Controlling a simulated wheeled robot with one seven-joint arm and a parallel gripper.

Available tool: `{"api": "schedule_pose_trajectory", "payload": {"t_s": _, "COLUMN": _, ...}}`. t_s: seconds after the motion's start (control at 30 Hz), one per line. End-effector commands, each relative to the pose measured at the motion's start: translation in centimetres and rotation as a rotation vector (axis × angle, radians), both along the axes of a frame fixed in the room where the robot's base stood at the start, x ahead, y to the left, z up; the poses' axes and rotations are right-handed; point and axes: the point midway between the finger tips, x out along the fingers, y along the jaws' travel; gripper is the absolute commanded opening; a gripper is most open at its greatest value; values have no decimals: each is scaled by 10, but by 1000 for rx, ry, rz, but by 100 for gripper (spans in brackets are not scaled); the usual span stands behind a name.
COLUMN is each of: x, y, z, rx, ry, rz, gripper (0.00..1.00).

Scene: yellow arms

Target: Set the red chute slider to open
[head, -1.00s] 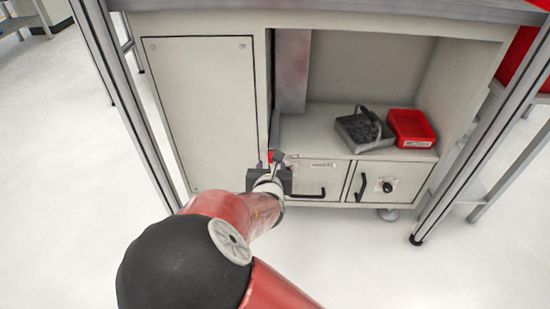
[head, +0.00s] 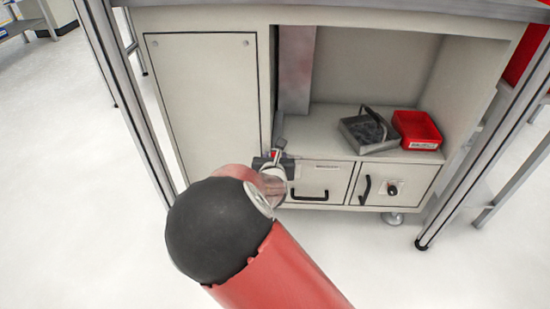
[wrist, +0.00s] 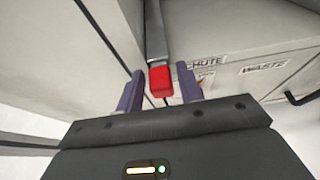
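The red chute slider (wrist: 161,82) is a small red block at the lower end of a grey bar (wrist: 156,35), just left of the CHUTE label (wrist: 207,62). In the wrist view my gripper (wrist: 159,74) has its two purple fingers apart, one on each side of the red block. A gap shows on the left; the right finger is closer, and I cannot tell whether it touches. In the head view my gripper (head: 276,156) is at the cabinet's left-middle post, and a bit of red shows at its tip. My arm hides the area below.
A tall door panel (head: 202,100) is left of the slider. Right of it are a drawer with a black handle (head: 309,197) and a door with a knob (head: 392,189). A grey basket (head: 368,132) and red bin (head: 417,130) sit on the shelf (head: 320,135).

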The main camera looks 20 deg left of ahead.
Motion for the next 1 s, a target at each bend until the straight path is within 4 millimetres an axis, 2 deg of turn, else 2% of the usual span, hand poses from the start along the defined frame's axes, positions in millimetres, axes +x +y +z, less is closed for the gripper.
{"api": "schedule_pose_trajectory", "payload": {"t_s": 0.03, "x": 0, "y": 0, "z": 0, "rx": 0, "ry": 0, "rz": 0, "gripper": 30}}
{"api": "schedule_pose_trajectory", "payload": {"t_s": 0.27, "x": 0, "y": 0, "z": 0, "rx": 1, "ry": 0, "rz": 0, "gripper": 0}}
{"api": "schedule_pose_trajectory", "payload": {"t_s": 0.53, "x": -5, "y": -1, "z": 2, "rx": -1, "ry": 1, "rz": 0, "gripper": 0}}
{"api": "schedule_pose_trajectory", "payload": {"t_s": 0.8, "x": -42, "y": -9, "z": 5, "rx": -7, "ry": 3, "rz": 3, "gripper": 0}}
{"api": "schedule_pose_trajectory", "payload": {"t_s": 1.0, "x": -54, "y": -13, "z": 1, "rx": -2, "ry": 2, "rz": 2, "gripper": 0}}
